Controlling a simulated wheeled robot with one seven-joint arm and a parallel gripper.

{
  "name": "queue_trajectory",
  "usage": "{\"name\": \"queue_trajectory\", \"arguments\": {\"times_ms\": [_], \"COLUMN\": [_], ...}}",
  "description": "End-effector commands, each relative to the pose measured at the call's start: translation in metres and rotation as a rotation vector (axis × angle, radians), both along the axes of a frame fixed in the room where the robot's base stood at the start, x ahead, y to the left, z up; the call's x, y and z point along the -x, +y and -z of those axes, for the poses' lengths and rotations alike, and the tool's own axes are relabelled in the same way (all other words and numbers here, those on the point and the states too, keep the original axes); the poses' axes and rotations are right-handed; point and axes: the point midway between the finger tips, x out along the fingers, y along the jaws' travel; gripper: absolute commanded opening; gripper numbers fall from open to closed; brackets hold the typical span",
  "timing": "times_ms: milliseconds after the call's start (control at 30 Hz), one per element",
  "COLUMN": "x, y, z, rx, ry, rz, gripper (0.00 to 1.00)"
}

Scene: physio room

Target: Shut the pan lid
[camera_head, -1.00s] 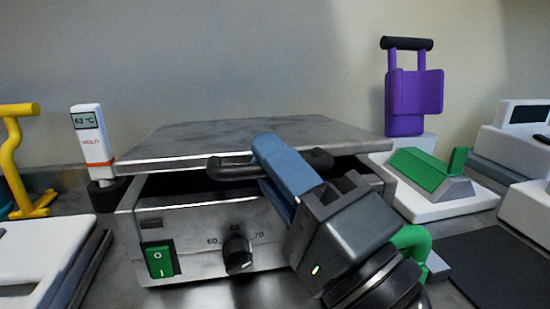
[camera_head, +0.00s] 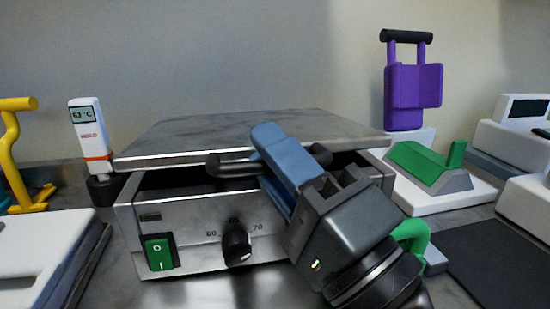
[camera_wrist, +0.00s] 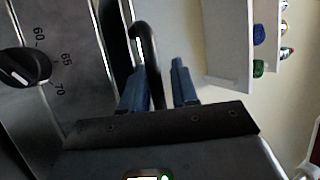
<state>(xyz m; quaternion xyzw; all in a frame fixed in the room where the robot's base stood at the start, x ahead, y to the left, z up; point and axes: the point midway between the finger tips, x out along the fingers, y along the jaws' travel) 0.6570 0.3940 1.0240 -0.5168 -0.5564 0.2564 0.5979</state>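The pan is a steel box (camera_head: 190,238) with a control panel, a green switch and a black knob. Its flat grey lid (camera_head: 200,135) stands partly open, with a dark gap beneath the front edge. A black bar handle (camera_head: 232,166) runs along the lid's front; it also shows in the wrist view (camera_wrist: 146,42). My gripper (camera_head: 272,148) is at the handle with its blue fingers. In the wrist view my gripper (camera_wrist: 158,75) has its fingers apart, one on each side of the handle, with space by the right finger. Contact cannot be told.
A white thermometer (camera_head: 88,130) stands left of the pan, near a yellow handle (camera_head: 12,150). On the right are a purple object (camera_head: 410,95), a green block on a white base (camera_head: 430,165) and a dark mat (camera_head: 505,255).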

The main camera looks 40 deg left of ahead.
Motion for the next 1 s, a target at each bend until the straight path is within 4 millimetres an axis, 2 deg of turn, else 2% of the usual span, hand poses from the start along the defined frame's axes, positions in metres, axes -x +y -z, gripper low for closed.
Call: {"name": "queue_trajectory", "arguments": {"times_ms": [33,500,667,1000], "x": [-0.002,0.017,0.019,0.02], "y": [-0.002,-0.063,-0.069,-0.069], "z": [0.007,0.03,0.031,0.03], "rx": [0.009,0.002,-0.001,0.0], "ry": [0.007,0.002,0.001,0.0], "rz": [0.005,0.003,0.002,0.001], "gripper": [0.4,0.4,0.4,0.4]}}
